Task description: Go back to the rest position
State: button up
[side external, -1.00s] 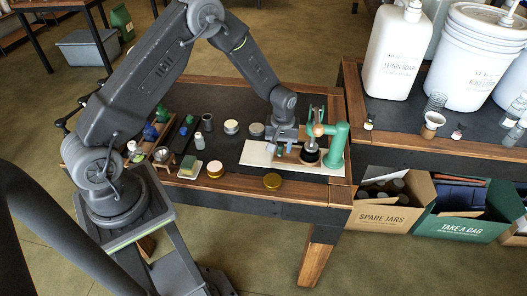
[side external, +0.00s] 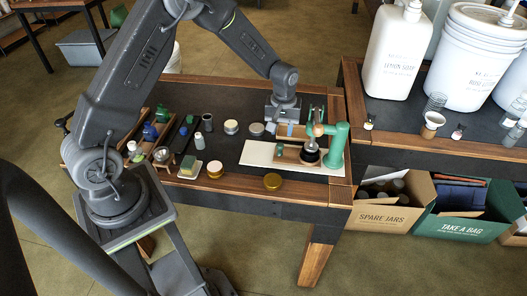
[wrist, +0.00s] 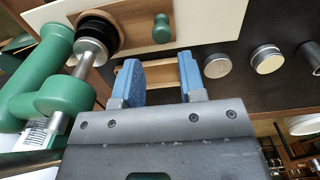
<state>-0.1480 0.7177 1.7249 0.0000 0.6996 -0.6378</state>
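My gripper (wrist: 160,68) is open in the wrist view, with a clear gap between its two blue finger pads and nothing held. In the side external view my gripper (side external: 280,128) hangs above the back edge of a white board (side external: 256,153), left of a green press-like stand (side external: 339,145). The stand (wrist: 53,60) is at the left of the wrist view, with a metal shaft over a dark round jar (wrist: 98,34). The jar sits on a wooden block (wrist: 130,22) with a small green knob (wrist: 161,28).
Silver-lidded tins (side external: 231,126) stand left of my gripper. Small bottles and trays fill the table's left part. A second table at right holds a white jug (side external: 396,55) and buckets (side external: 473,60). Open boxes (side external: 385,212) stand below.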

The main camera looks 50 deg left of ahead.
jog(key=s+d+r+m+t, duration=0.15)
jog(key=s+r, duration=0.25)
jog(key=r, duration=0.5)
jog(key=s+d+r+m+t, duration=0.1)
jog(key=s+d+r+m, duration=0.15)
jog(key=s+r, duration=0.45)
jog(key=s+d+r+m+t, duration=0.1)
jog(key=s+r+m, duration=0.1)
jog(key=s+r, duration=0.2)
jog(key=s+d+r+m+t, duration=0.2)
jog(key=s+r+m, duration=0.1)
jog(key=s, duration=0.7)
jog(key=shift+v, duration=1)
